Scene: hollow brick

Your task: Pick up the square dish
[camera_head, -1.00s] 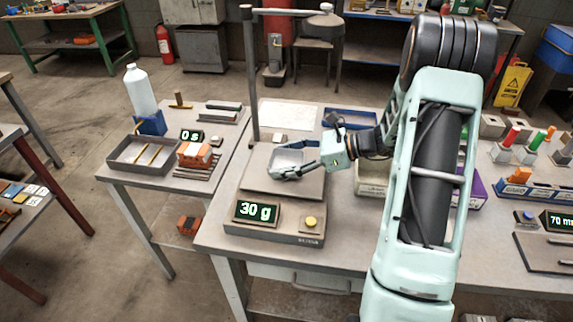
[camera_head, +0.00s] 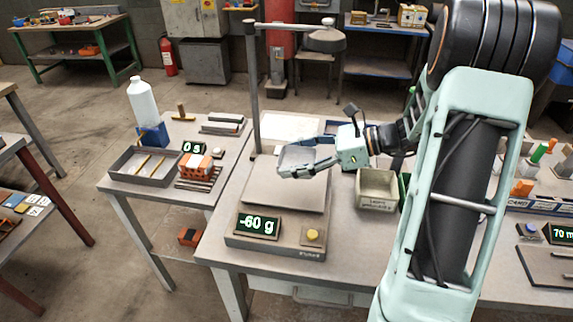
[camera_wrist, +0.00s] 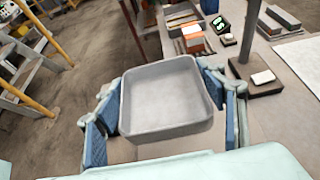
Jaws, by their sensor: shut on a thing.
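The square dish (camera_wrist: 165,97) is a shallow grey dish with rounded corners and looks empty. In the wrist view it sits between the two blue-padded fingers of my gripper (camera_wrist: 166,115), which is shut on it. In the head view the dish (camera_head: 297,157) is held by my gripper (camera_head: 308,168) above the scale's plate (camera_head: 286,190). The scale's display (camera_head: 257,225) reads -60 g. Part of the dish is hidden by a finger in the head view.
A post (camera_head: 252,90) with an overhead arm stands behind the scale. A beige bin (camera_head: 377,190) stands right of the scale. On the left table are a grey tray (camera_head: 143,178), a white bottle (camera_head: 143,101) and orange bricks (camera_head: 196,165). The scale plate looks bare.

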